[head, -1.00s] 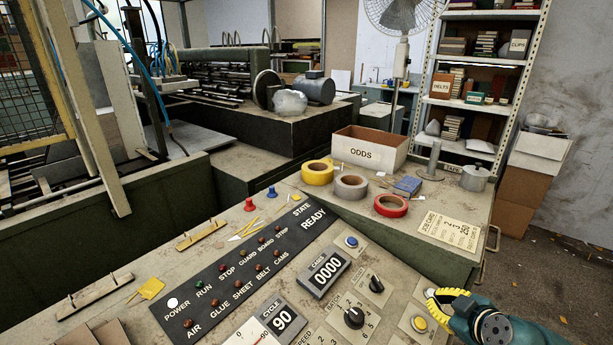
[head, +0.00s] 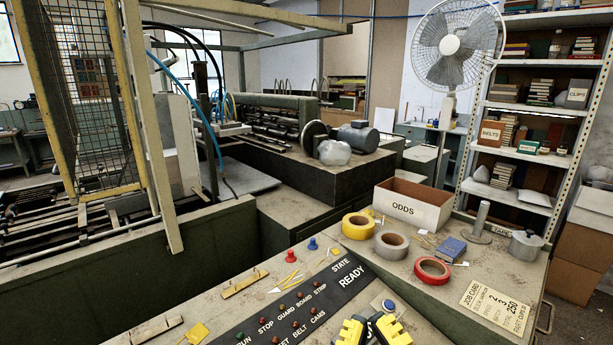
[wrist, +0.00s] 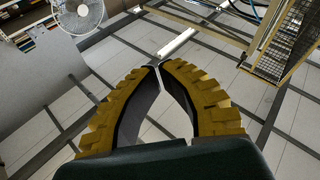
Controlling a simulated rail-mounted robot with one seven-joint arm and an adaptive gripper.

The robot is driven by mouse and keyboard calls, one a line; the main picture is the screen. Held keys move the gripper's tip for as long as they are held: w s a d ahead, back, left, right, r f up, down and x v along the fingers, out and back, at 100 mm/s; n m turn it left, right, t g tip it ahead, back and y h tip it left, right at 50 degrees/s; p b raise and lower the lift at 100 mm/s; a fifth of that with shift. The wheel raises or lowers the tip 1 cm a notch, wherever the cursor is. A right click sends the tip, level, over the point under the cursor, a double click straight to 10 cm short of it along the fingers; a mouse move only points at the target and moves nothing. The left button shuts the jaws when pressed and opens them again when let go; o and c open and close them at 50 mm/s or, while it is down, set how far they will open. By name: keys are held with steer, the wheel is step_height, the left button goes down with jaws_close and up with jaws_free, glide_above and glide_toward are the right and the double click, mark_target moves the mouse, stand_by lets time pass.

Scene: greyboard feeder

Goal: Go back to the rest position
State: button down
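My gripper (head: 368,322) shows at the bottom edge of the head view, in front of the control panel (head: 345,280), with its yellow fingers upward. In the wrist view the gripper (wrist: 159,67) points up at the ceiling. Its two curved yellow fingers with dark inner pads come together at the tips, with nothing between them. The gripper looks shut and empty. It hides part of the panel's lower area.
Yellow (head: 357,226), grey (head: 391,246) and red (head: 432,271) tape rolls lie near the ODDS box (head: 413,207). A fan (head: 456,45) and shelves (head: 540,105) are behind. A mesh guard (head: 90,95) rises at left.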

step_height(320, 180, up, 39)
steer(key=s+m+p, duration=0.1)
steer(key=m+p, duration=0.2)
steer(key=p, duration=3.5)
steer(key=shift+d+r+t, duration=0.2)
steer(key=shift+d+t, duration=0.1)
steer(key=shift+d, duration=0.05)
steer(key=shift+s, duration=0.1)
